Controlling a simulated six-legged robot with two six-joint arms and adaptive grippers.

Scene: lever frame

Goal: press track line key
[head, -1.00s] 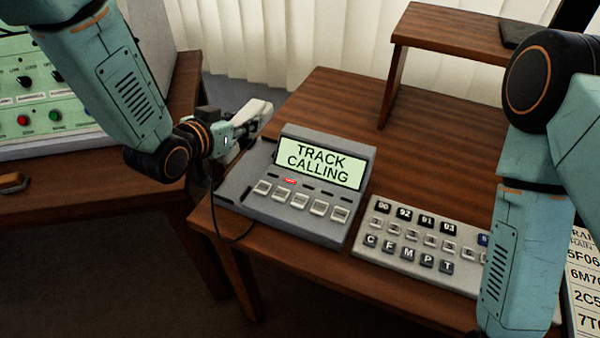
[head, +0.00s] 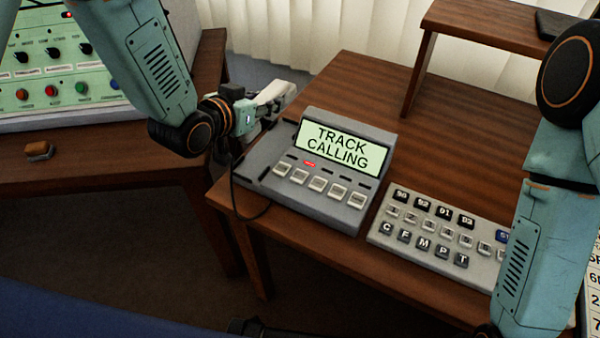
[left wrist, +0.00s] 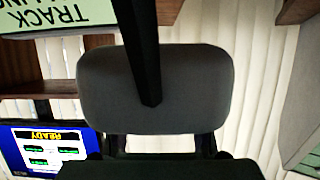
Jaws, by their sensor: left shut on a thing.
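The grey phone unit (head: 318,170) stands on the wooden desk. Its lit display (head: 332,146) reads TRACK CALLING. A row of several pale keys (head: 318,184) runs below it, and a red light (head: 309,164) glows above the second key from the left. The cradle at the unit's left side looks empty. My left gripper (head: 272,98) is just behind and left of the unit, shut on what seems to be the grey handset (left wrist: 185,88), which fills the middle of the left wrist view. A black cord hangs below this gripper. My right gripper is outside both views.
A keypad (head: 435,232) with several keys lies right of the phone unit. A raised wooden shelf (head: 480,28) stands behind. A green control panel (head: 60,70) is at left. A lit screen (left wrist: 45,150) shows in the left wrist view. The desk behind the unit is clear.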

